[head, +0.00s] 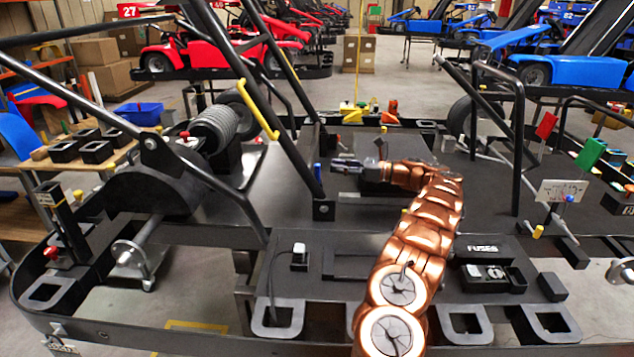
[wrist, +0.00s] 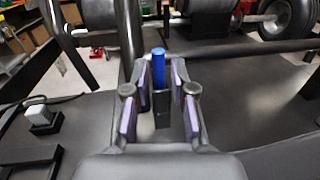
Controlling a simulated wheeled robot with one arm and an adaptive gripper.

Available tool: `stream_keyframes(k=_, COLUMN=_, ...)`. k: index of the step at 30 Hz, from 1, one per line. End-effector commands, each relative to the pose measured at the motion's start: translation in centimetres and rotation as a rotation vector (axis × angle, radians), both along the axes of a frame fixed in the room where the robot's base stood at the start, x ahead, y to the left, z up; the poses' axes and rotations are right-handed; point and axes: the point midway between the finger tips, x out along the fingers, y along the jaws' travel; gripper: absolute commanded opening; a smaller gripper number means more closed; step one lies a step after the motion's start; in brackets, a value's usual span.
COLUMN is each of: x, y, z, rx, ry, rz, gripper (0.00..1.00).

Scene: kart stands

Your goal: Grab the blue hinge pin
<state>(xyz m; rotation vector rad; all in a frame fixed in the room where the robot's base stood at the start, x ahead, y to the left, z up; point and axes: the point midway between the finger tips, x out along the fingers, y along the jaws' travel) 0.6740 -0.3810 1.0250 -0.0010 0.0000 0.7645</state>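The blue hinge pin (wrist: 159,66) stands upright in the middle of the wrist view, its lower end in a dark narrow holder. In the head view the blue pin (head: 317,172) is a small upright piece beside a black frame tube. My gripper (wrist: 161,84) is open, with one pad to the left of the pin and one to the right. Gaps show between pads and pin; I cannot tell how deep the pin lies between the fingertips. In the head view my gripper (head: 340,164) points left at the pin, just to its right.
A sloping black frame tube (head: 300,150) rises right by the pin. A small grey-white switch (wrist: 40,118) stands left in the wrist view. The dark floor panel (head: 235,205) is mostly bare.

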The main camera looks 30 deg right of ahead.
Motion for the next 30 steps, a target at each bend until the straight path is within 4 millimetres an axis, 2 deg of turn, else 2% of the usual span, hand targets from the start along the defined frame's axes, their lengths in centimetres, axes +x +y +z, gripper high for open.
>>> stream_keyframes(k=7, x=1.3, y=1.6, z=-0.1, rx=0.002, ry=0.002, rz=0.005, gripper=0.24)
stream_keyframes(k=14, x=3.5, y=3.8, z=-0.4, rx=0.002, ry=0.002, rz=0.005, gripper=0.24)
stream_keyframes(k=22, x=3.9, y=4.1, z=-0.6, rx=0.001, ry=0.002, rz=0.002, gripper=0.24)
stream_keyframes(k=23, x=3.9, y=4.1, z=-0.6, rx=0.001, ry=0.002, rz=0.002, gripper=0.23)
stream_keyframes(k=30, x=3.9, y=4.1, z=-0.6, rx=0.0, ry=0.001, rz=0.002, gripper=0.0)
